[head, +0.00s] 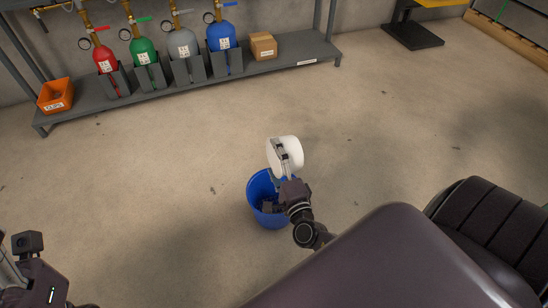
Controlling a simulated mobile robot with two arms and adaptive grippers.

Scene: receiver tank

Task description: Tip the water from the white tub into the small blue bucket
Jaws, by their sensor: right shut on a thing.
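The white tub (290,152) is held up over the far right side of the small blue bucket (254,190). It looks tipped on its side, and its inside and any water cannot be made out. My right gripper (284,160) is shut on the tub from the near side. The blue bucket stands on the floor, and my right wrist hides part of its opening and right side. My left arm shows at the lower left, but I cannot tell its finger state.
A low grey shelf (190,88) at the back holds red, green, grey and blue gas cylinders, an orange bin (56,95) and a cardboard box (263,46). A dark stand (412,35) is at the upper right. The floor around the bucket is clear.

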